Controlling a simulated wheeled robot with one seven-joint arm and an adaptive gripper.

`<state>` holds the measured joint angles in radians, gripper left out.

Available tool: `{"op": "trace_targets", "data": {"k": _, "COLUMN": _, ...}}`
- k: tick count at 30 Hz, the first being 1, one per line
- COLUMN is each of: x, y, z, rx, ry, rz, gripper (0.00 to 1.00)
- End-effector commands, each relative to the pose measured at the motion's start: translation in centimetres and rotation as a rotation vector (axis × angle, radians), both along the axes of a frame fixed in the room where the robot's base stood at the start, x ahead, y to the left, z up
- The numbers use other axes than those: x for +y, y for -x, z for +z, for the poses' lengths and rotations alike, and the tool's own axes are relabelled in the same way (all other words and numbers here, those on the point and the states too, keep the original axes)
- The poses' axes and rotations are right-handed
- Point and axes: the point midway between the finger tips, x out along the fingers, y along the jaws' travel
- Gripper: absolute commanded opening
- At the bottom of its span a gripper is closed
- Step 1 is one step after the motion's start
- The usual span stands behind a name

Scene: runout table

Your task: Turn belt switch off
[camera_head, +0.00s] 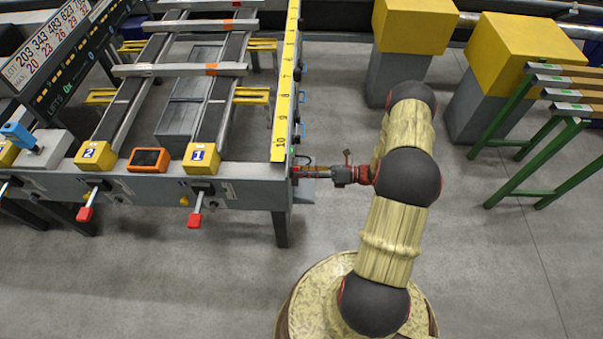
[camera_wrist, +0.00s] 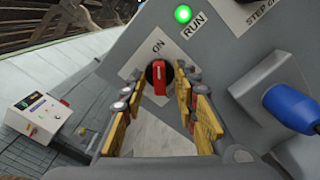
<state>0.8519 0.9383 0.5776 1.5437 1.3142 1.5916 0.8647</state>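The belt switch (camera_wrist: 159,80) is a red handle on a dark round base, set in a grey panel in the wrist view. The handle stands upright in the picture, in line with the ON label above it. A green lamp (camera_wrist: 183,14) beside the RUN label is lit. My gripper (camera_wrist: 158,103) is open, with yellow-padded fingers apart to the left and right below the switch. Nothing is between the fingers, and I see no contact with the handle. In the head view my gripper (camera_head: 307,172) is at the right end of the runout table (camera_head: 245,190); the switch cannot be made out there.
A blue plug (camera_wrist: 290,108) with a cable juts from the panel, right of my gripper. A white box with buttons (camera_wrist: 35,113) is at the left. The floor in front is clear.

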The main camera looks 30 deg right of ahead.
Motion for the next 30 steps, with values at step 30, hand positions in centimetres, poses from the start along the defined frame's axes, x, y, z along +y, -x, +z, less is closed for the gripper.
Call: {"op": "trace_targets", "data": {"k": 30, "x": -0.03, "y": 0.01, "z": -0.04, "rx": -0.007, "ry": 0.006, "rz": -0.001, "gripper": 0.00}}
